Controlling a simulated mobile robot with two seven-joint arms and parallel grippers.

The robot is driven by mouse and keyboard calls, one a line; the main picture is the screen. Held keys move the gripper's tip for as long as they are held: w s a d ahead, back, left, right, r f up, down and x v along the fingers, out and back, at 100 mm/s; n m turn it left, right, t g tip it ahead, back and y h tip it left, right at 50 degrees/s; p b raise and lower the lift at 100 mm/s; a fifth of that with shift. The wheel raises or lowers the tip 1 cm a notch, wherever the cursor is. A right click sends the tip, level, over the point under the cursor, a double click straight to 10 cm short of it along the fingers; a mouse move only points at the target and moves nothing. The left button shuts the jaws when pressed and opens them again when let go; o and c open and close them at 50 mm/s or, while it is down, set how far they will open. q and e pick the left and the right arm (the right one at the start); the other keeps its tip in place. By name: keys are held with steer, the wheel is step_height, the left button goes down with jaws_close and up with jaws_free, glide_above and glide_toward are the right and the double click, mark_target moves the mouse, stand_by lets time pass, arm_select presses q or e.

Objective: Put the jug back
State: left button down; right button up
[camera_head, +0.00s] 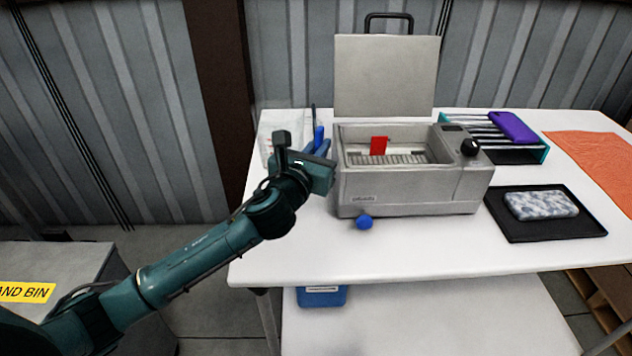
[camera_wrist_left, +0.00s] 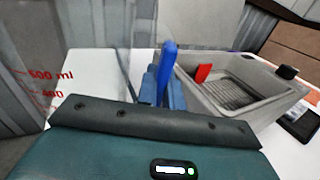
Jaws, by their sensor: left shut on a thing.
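The jug (camera_head: 278,132) is clear, with red volume marks and a bright blue handle. It is at the back left of the white table, left of the grey water bath, and looks roughly upright. I cannot tell whether the jug's base touches the table. My right gripper is not in view.
The water bath (camera_head: 410,192) has its lid (camera_head: 386,75) raised and a red piece (camera_head: 379,145) inside. A blue knob (camera_head: 364,222) is at its front. A rack (camera_head: 520,155) with a purple item and a black tray (camera_head: 510,228) stand right. The front left table (camera_head: 290,250) is clear.

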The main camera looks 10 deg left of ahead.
arm_select(q)
steer(key=shift+f+b, duration=0.9)
steer(key=shift+f, duration=2.6)
steer(key=shift+f, duration=0.15)
steer(key=c, duration=1.8)
jaws_free()
steer(key=shift+s, duration=0.15)
steer(key=s, duration=0.4)
steer(key=s+a, duration=0.1)
steer(key=s, duration=0.6)
steer(key=shift+s+a+r, duration=0.2)
steer(key=shift+s+a, duration=0.1)
steer(key=shift+a, duration=0.05)
